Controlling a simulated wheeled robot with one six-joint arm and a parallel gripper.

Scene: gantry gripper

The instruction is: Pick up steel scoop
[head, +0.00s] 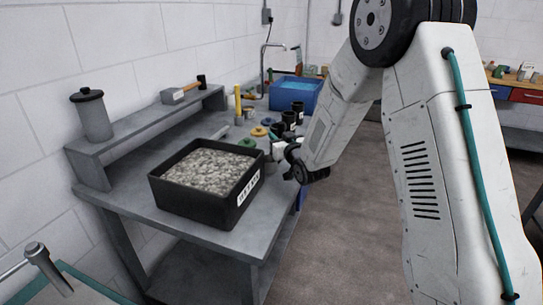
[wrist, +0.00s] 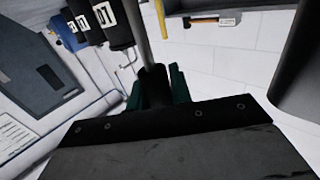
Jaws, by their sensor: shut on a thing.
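In the wrist view, a thin grey rod (wrist: 143,25), which looks like the steel scoop's handle, runs up from a dark sleeve between the two teal fingers of my gripper (wrist: 158,88). The fingers are shut on it. The scoop's bowl is not clear in either view. In the head view, my gripper (head: 277,150) is at the right edge of the grey bench, beside the black bin's far right corner. The scoop cannot be told apart there, and the wrist partly hides that spot.
A black bin (head: 165,193) of grey gravel stands on the grey bench (head: 225,240). Black cups (head: 289,120), coloured lids and a blue water tub (head: 290,94) are farther back.

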